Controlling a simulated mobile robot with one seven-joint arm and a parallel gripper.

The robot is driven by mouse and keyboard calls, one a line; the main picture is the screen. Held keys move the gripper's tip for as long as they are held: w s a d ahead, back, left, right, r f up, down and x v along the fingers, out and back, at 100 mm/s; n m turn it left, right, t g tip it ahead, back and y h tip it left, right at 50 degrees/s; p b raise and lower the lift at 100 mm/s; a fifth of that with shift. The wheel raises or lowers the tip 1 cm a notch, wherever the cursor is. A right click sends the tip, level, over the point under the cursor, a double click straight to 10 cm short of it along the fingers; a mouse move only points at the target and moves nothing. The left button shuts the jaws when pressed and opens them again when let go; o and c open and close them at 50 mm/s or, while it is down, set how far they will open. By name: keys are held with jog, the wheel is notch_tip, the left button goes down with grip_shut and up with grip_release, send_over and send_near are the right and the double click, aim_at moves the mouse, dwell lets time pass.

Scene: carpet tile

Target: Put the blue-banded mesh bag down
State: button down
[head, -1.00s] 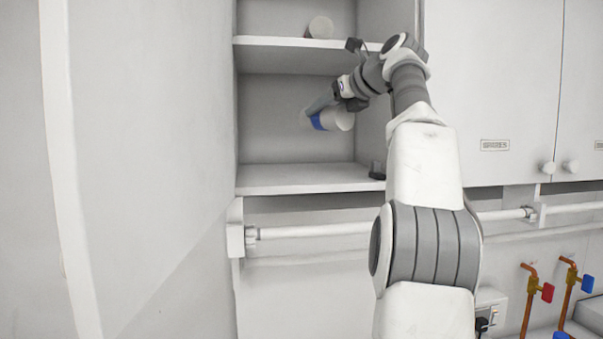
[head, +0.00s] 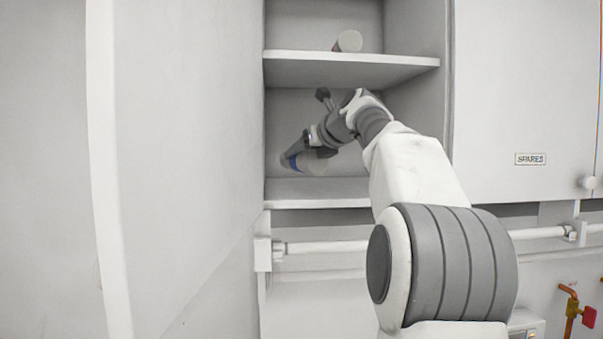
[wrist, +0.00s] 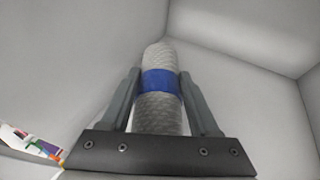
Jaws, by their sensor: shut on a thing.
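The blue-banded mesh bag (wrist: 159,110) is a pale grey textured roll with a blue band around its middle. In the wrist view it lies between the two fingers of my gripper (wrist: 160,88), which is shut on it. In the head view the bag (head: 314,164) is inside the open cupboard, just above the lower shelf (head: 315,192). My gripper (head: 298,152) partly covers it there, and the bag looks tilted. I cannot tell whether it touches the shelf.
A pale cylindrical thing (head: 349,41) lies on the upper shelf (head: 345,70). The cupboard's side walls are close around my arm. A closed door with a label (head: 530,159) is on the right. A pipe (head: 330,247) runs below the cupboard. The lower shelf looks clear.

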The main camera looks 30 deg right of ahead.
aim_at(317, 161)
jog(key=shift+w+a+f, duration=0.1)
jog(key=shift+w+f, duration=0.05)
jog(key=shift+f+b, duration=0.6)
jog(key=shift+f, duration=1.35)
jog(key=shift+f, duration=0.2)
jog(key=shift+c, duration=0.6)
grip_release()
jog(key=shift+r, duration=0.15)
jog(key=shift+r, duration=0.15)
jog(key=b+v, duration=0.2)
jog(key=v, duration=1)
jog(key=shift+b, duration=0.35)
